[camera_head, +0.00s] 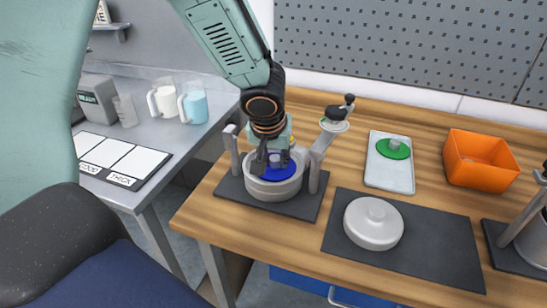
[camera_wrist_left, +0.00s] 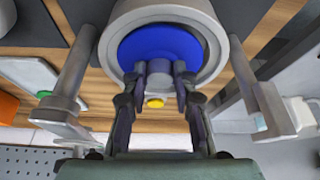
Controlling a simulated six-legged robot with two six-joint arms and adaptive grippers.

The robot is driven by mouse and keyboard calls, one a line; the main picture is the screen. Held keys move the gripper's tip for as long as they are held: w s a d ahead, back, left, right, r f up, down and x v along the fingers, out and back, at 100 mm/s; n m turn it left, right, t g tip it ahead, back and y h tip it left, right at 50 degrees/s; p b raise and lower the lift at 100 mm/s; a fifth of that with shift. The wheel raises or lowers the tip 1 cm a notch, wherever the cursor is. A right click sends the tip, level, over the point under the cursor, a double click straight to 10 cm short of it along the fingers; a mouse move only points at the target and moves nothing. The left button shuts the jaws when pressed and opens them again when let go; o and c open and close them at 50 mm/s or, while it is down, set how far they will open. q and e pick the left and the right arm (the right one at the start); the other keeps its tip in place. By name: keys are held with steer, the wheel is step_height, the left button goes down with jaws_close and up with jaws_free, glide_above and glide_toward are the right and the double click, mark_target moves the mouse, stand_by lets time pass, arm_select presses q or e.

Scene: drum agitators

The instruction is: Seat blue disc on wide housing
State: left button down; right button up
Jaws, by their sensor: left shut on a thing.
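The blue disc (camera_head: 283,171) has a grey knob in its middle and sits within the rim of the wide grey housing (camera_head: 272,190). My left gripper (camera_head: 269,160) comes down from above and is shut on the disc's knob. In the left wrist view, its two fingers (camera_wrist_left: 160,85) flank the grey knob, with the blue disc (camera_wrist_left: 160,45) inside the round opening of the housing (camera_wrist_left: 212,28). I cannot tell whether the disc rests fully on its seat. My right gripper does not show.
Two posts flank the housing, the right one (camera_head: 318,157) close to my gripper. A grey lid (camera_head: 373,222) lies on a dark mat (camera_head: 440,246). A tray (camera_head: 389,178) holds a green disc (camera_head: 393,149). An orange bin (camera_head: 480,160) stands right. Mugs (camera_head: 194,106) stand on the left table.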

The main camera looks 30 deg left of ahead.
arm_select(q)
steer(key=shift+s+a, duration=0.1)
steer(key=shift+a, duration=0.05)
stand_by(0.3)
steer(key=shift+a+b, duration=0.1)
steer(key=shift+b, duration=0.25)
stand_by(0.4)
steer(key=shift+f, duration=0.1)
steer(key=shift+f+b, duration=0.25)
steer(key=shift+b, duration=0.2)
steer(key=shift+f+b, duration=0.25)
steer(key=shift+b, duration=0.1)
steer(key=shift+f+b, duration=0.15)
steer(key=shift+b, duration=0.75)
stand_by(1.1)
steer(key=c, duration=1)
jaws_free()
